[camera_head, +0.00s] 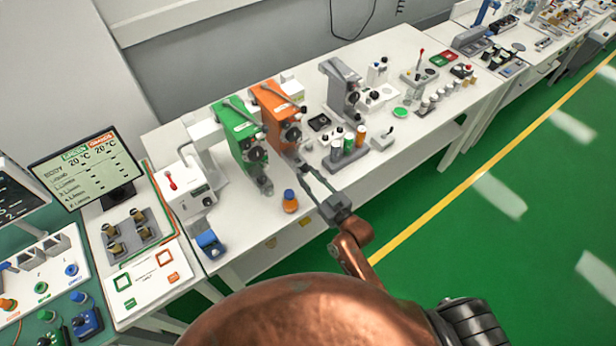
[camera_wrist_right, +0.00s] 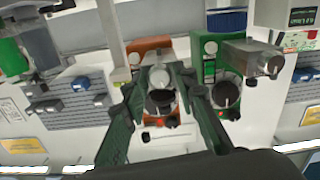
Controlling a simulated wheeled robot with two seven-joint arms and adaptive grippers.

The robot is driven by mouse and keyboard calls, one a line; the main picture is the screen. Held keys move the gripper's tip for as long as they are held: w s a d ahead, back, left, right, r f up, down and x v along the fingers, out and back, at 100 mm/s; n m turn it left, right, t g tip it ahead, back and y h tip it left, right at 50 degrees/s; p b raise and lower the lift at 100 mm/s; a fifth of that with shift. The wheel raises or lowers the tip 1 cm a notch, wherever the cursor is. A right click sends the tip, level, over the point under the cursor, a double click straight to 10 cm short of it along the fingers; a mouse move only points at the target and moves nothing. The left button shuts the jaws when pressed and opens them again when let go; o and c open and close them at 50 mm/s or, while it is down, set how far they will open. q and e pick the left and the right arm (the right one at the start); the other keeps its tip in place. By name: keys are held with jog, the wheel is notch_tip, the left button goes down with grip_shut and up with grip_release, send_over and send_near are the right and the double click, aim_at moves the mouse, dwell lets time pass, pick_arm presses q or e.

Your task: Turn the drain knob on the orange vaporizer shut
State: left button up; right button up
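The orange vaporizer (camera_head: 270,98) stands on the white bench, just right of the green vaporizer (camera_head: 232,120). A black dial (camera_head: 292,134) shows on its front. My right gripper (camera_head: 303,168) reaches up to the lower front of the orange vaporizer. In the right wrist view, the orange vaporizer (camera_wrist_right: 148,45) lies straight ahead, partly covered by a grey and black knob (camera_wrist_right: 160,78). The right gripper's two fingers (camera_wrist_right: 158,92) are spread, one on each side of this knob. I cannot tell whether they touch it. My left gripper is not in view.
A small orange bottle with a blue cap (camera_head: 290,202) stands near the bench's front edge. A rack of vials (camera_head: 347,150) is right of the gripper. A grey device (camera_head: 342,88) stands behind. A monitor (camera_head: 86,168) is at left.

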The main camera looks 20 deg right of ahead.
grip_shut()
jog(key=m+p, duration=0.3)
dwell(0.3)
jog(key=shift+o, duration=1.9)
grip_release()
jog(key=shift+s, duration=0.15)
